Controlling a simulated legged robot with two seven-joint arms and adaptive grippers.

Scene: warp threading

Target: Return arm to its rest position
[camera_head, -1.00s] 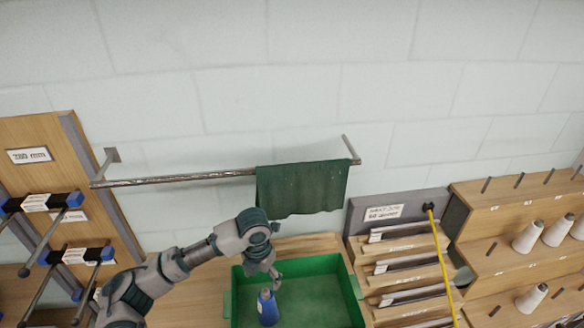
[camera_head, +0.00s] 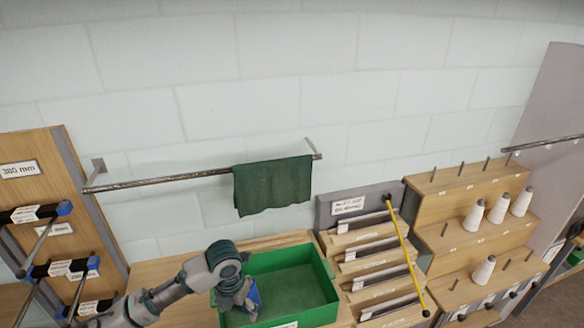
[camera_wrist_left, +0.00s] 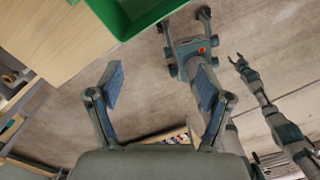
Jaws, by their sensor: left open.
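My left gripper (camera_head: 238,301) hangs over the left part of the green bin (camera_head: 330,283) in the head view. In the left wrist view its two blue-padded fingers (camera_wrist_left: 160,88) are wide apart with nothing between them.
A dark green cloth (camera_head: 272,186) hangs on a wall rail (camera_head: 150,182) behind the bin. Slotted racks (camera_head: 375,262) and a yellow rod (camera_head: 405,245) stand right of it. White cones (camera_head: 498,210) sit on stepped shelves. A wooden rack with bars (camera_head: 55,245) stands left.

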